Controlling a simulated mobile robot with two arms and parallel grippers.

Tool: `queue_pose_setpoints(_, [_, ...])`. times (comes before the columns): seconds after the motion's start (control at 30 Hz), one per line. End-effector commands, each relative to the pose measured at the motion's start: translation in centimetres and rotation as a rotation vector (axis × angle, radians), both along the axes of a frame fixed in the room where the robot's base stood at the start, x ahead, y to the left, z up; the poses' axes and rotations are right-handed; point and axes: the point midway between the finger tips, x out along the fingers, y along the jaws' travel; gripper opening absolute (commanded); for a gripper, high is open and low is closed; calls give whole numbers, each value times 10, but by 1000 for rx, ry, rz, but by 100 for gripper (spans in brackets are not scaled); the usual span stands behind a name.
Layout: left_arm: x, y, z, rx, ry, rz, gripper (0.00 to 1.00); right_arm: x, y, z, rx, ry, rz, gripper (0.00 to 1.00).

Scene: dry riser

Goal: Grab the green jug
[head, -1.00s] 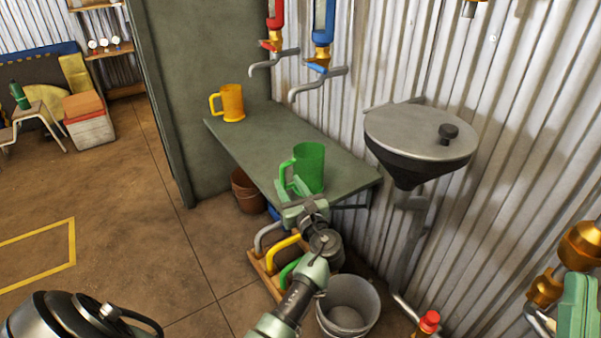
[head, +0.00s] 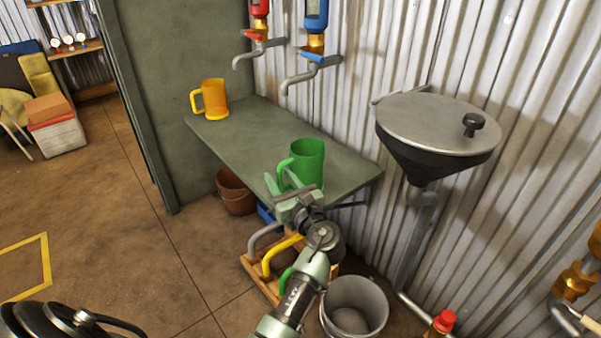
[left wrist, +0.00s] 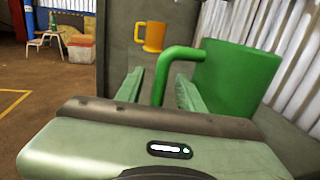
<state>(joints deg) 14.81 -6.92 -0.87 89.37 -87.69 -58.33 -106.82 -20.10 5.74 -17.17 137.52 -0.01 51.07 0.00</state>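The green jug (head: 309,163) stands upright near the front corner of the grey-green table (head: 240,150), its handle towards the left. My left gripper (head: 282,184) is at the handle, and its fingers are open. In the left wrist view the green jug (left wrist: 235,85) is at the right. Its handle lies between the two spread fingers of the left gripper (left wrist: 158,88), with a gap visible on each side. The lower part of the handle is hidden behind the gripper body. My right gripper is not in view.
A yellow mug (head: 214,100) stands at the table's far end. Two taps, red (head: 259,35) and blue (head: 315,45), hang on the corrugated wall. A grey funnel (head: 437,130) is at the right. A bucket (head: 355,307) and a wooden rack (head: 254,275) stand below.

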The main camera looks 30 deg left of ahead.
Motion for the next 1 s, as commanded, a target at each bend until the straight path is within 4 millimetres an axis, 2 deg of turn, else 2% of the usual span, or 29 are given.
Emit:
queue_pose_setpoints(0.03, [0,0,0,0,0,0,32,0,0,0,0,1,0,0])
queue_pose_setpoints(0.13, [0,0,0,0,0,0,5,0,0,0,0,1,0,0])
queue_pose_setpoints(0.17, [0,0,0,0,0,0,0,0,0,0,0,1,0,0])
queue_pose_setpoints(1.0, [0,0,-1,0,1,0,0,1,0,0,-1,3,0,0])
